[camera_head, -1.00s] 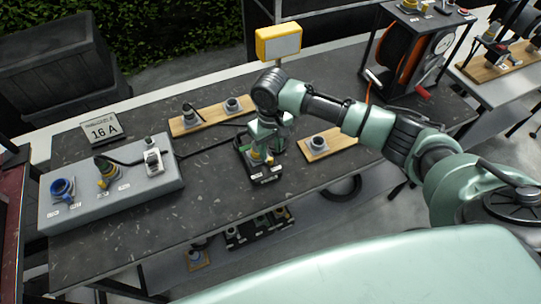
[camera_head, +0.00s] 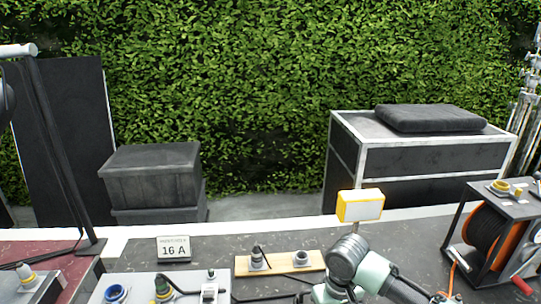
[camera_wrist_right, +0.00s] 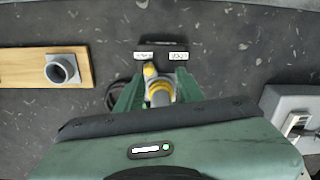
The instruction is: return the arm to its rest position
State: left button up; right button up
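My right arm (camera_head: 358,268) shows at the bottom edge of the head view, bent over the dark table; its gripper is cut off there. In the right wrist view my right gripper (camera_wrist_right: 158,88) has its two green fingers apart, one on each side of a yellow connector (camera_wrist_right: 160,94). The connector sits at a black box with two white labels (camera_wrist_right: 178,56). The fingers look open around it; the palm hides their bases. My left gripper is in neither view.
A wooden board with sockets (camera_head: 281,265), a grey socket box (camera_head: 130,288), a "16 A" sign (camera_head: 174,249) and a yellow lamp (camera_head: 360,205) are on the table. A cable reel (camera_head: 490,240) stands at right. Black cases and a hedge (camera_head: 260,80) lie behind.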

jog(key=s+a+f+n+t+y, duration=0.2)
jog(key=s+a+f+y, duration=0.15)
jog(key=s+a, duration=0.65)
jog(key=s+d+m+t+h, duration=0.1)
jog(key=s+d+m+h, duration=0.25)
jog(key=s+d, duration=1)
notch_tip(320, 180, down, 28)
jog(key=s+a+n+b, duration=0.1)
jog(key=s+b, duration=0.1)
jog(key=b, duration=0.2)
jog(key=s+d+f+g+b, duration=0.1)
jog(key=s+f+b, duration=0.1)
jog(key=s+f, duration=0.6)
jog(key=s+d+f+g+b, duration=0.1)
jog(key=s+d+f+b, duration=0.1)
jog(key=s+f, duration=0.7)
notch_tip(320, 180, down, 5)
jog(key=shift+f, duration=0.2)
